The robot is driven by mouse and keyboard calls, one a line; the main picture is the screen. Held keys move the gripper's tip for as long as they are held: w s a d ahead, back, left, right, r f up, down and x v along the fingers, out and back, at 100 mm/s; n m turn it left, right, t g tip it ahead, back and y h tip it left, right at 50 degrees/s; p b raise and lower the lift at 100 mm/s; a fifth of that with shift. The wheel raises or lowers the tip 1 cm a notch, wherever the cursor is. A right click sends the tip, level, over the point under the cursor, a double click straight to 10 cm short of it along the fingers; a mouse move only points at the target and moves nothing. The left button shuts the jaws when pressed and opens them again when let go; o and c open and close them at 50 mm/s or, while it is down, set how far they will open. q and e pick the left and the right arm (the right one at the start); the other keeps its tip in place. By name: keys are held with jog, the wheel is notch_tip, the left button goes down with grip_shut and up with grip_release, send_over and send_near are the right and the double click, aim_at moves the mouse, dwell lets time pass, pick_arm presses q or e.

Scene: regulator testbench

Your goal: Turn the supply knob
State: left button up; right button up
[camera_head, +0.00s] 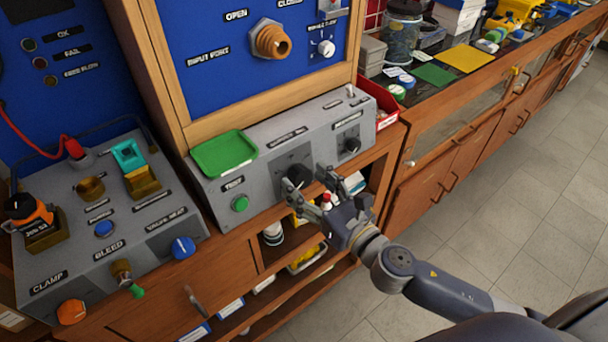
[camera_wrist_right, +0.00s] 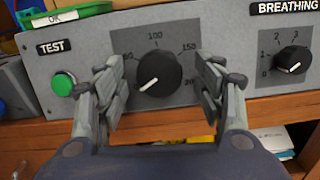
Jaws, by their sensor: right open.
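A black round knob (camera_wrist_right: 160,74) sits on a dark dial plate marked with numbers including 100 and 150. Its white mark points to the lower left. I take it as the supply knob, but its label is not readable. In the head view the knob (camera_head: 297,175) is on the front of the grey console, partly covered by my gripper. My right gripper (camera_head: 309,190) is open, with one finger on each side of the knob. In the right wrist view my gripper (camera_wrist_right: 158,85) shows a gap between each finger and the knob. My left gripper is not in view.
A green TEST button (camera_head: 240,203) is left of the knob, and a smaller breathing knob (camera_head: 351,145) is to the right. A green tray (camera_head: 224,153) lies on the console (camera_head: 210,192). Another panel with a blue knob (camera_head: 182,247) stands at left. Floor (camera_head: 530,190) at right is clear.

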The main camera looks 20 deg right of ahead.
jog(key=shift+w+a, duration=0.25)
jog(key=shift+w, duration=0.45)
jog(key=c, duration=1.1)
